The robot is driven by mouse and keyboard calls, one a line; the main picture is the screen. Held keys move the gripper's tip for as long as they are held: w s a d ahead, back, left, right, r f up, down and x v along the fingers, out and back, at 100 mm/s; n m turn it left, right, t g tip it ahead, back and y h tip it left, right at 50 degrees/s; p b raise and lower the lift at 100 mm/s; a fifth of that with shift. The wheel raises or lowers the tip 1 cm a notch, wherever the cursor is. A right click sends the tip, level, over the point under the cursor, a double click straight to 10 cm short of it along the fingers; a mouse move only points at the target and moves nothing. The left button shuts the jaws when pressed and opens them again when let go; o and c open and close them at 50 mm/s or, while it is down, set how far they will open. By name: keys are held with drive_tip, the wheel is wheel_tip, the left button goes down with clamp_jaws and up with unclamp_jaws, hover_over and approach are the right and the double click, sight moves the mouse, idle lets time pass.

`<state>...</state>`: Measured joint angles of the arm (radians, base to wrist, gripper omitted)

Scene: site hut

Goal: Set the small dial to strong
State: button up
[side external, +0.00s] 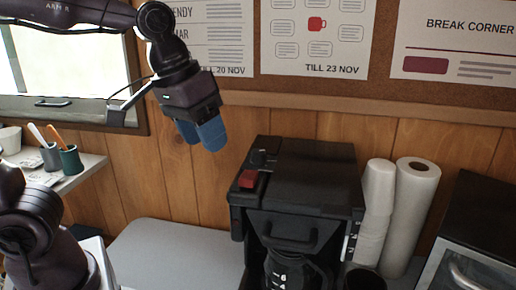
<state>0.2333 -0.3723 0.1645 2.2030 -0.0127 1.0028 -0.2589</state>
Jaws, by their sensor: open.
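A black coffee machine (315,185) stands on the grey counter, with a glass jug (285,272) low at its front. A small dark round shape, likely the small dial (260,157), is on its top at the left, behind a red switch (248,179). The dial's pointer and any markings are too small to read. My gripper (202,140), with blue fingers, hangs above and to the left of the machine, in front of the wall. It is open, apart from the machine, and nothing shows between its fingers.
A dark oven-like appliance (480,235) is at far right. The grey counter (170,250) left of the machine is clear. Pen pots (70,160) stand on a shelf at left.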

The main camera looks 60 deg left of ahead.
sight(258, 151)
drive_tip(key=w+r+n, duration=0.1)
drive_tip(key=w+n, duration=0.2)
drive_tip(key=n, duration=0.1)
drive_tip(key=w+r+n+g, duration=0.1)
drive_tip(key=w+n, duration=0.2)
drive_tip(key=n, duration=0.2)
drive_tip(key=w+r+n+g, duration=0.1)
drive_tip(key=w+n, duration=0.2)
drive_tip(key=n, duration=0.2)
drive_tip(key=shift+w+d+r+y, duration=0.15)
drive_tip(key=shift+d+r+y, duration=0.2)
drive_tip(key=shift+y, duration=0.05)
wheel_tip(258, 151, up, 4)
drive_tip(key=w+n+g, duration=0.1)
drive_tip(key=n, duration=1)
drive_tip(key=f+n, duration=0.1)
drive_tip(key=f, duration=0.3)
drive_tip(key=f+n, duration=0.1)
drive_tip(key=f, duration=0.8)
drive_tip(key=shift+s+a+n, duration=0.2)
drive_tip(key=shift+a+n, duration=0.05)
drive_tip(key=shift+n, duration=0.15)
drive_tip(key=c, duration=0.9)
